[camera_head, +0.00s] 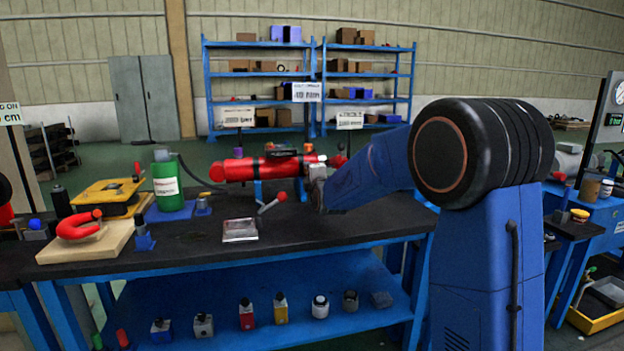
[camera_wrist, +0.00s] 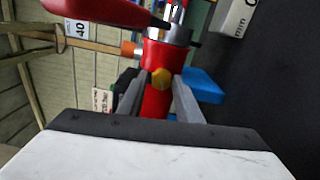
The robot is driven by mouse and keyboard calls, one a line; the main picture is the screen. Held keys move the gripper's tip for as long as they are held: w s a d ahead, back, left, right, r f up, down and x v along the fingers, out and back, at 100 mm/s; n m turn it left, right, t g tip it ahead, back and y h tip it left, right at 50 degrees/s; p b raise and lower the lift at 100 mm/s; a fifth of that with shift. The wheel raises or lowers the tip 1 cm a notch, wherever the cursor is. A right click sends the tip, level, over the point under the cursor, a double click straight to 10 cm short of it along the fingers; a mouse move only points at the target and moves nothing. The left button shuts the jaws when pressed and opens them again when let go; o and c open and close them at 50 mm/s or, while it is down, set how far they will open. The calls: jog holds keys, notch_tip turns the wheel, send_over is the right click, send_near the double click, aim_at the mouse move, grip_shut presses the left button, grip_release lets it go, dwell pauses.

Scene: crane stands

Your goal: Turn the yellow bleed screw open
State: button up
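The yellow bleed screw (camera_wrist: 162,78) is a small rounded head on the side of the red cylinder (camera_wrist: 160,57) in the wrist view. The two grey fingers of my gripper (camera_wrist: 160,82) stand apart, one on each side of the screw. Red cylinder shows between the fingers, so they do not look closed on the screw. How far the tips reach past it is hard to tell. In the head view the red cylinder (camera_head: 240,169) lies horizontally on blue supports on the bench. My gripper (camera_head: 318,178) is at its right end, where the screw is hidden.
The black bench (camera_head: 190,235) carries a green canister (camera_head: 168,187) with a hose, a red clamp-like part on a wooden board (camera_head: 95,245), and a small silver tray (camera_head: 240,230). A red-tipped lever (camera_head: 271,204) stands near the cylinder. The bench front is mostly clear.

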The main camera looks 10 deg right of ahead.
jog(key=shift+f+m, duration=0.3)
jog(key=shift+f, duration=0.05)
jog(key=m, duration=1.2)
jog(key=shift+a+r, duration=0.3)
jog(key=shift+r, duration=0.1)
jog(key=shift+m, duration=0.4)
jog(key=s+f+m+g, duration=0.2)
jog(key=s+m, duration=0.1)
jog(key=s, duration=1.2)
jog(key=s+d+f+m+g, duration=0.1)
jog(key=s+f+m+g, duration=0.1)
jog(key=s, duration=1.2)
jog(key=shift+s+d+f+m+g+y, duration=0.35)
jog(key=shift+f+m, duration=0.25)
jog(key=shift+m, duration=0.4)
